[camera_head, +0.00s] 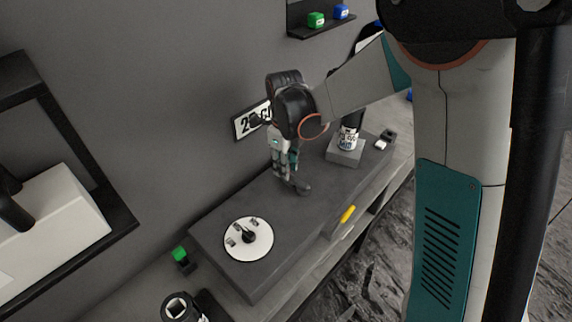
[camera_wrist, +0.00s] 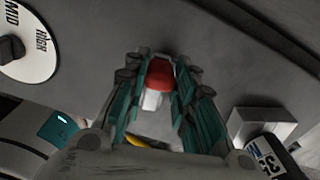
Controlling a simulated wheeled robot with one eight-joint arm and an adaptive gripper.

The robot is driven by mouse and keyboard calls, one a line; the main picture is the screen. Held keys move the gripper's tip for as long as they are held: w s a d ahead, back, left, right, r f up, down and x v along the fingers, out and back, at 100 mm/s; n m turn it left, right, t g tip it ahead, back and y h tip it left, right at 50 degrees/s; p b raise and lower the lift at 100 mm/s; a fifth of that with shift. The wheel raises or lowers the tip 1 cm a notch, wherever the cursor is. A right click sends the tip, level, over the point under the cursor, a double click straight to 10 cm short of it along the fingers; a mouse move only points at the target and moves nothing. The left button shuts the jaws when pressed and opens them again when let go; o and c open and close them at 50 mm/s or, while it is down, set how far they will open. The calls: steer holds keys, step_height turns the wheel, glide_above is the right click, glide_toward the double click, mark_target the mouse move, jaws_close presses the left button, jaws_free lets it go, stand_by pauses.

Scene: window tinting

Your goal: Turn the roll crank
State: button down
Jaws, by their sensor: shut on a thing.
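My gripper (camera_head: 284,172) points down over the dark grey bench unit (camera_head: 310,211), towards its back. In the wrist view its teal fingers (camera_wrist: 160,88) are closed around a red knob (camera_wrist: 160,73) with a white part below it. The knob seems to be the handle of the roll crank. In the head view a small dark curved piece (camera_head: 301,188) shows beside the fingertips, low over the unit top. The fingers hide most of the crank, so its angle cannot be told.
A white dial (camera_head: 262,240) with a black pointer lies front left on the unit; the wrist view shows MID and HIGH on it. A labelled can (camera_head: 348,137) stands on a grey block (camera_head: 344,153) at the right. A yellow piece (camera_head: 348,214) is on the front side.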

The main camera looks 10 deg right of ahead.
steer(key=c, duration=1.3)
jaws_free()
steer(key=shift+r, duration=0.1)
step_height(320, 180, up, 12)
steer(key=shift+f, duration=0.1)
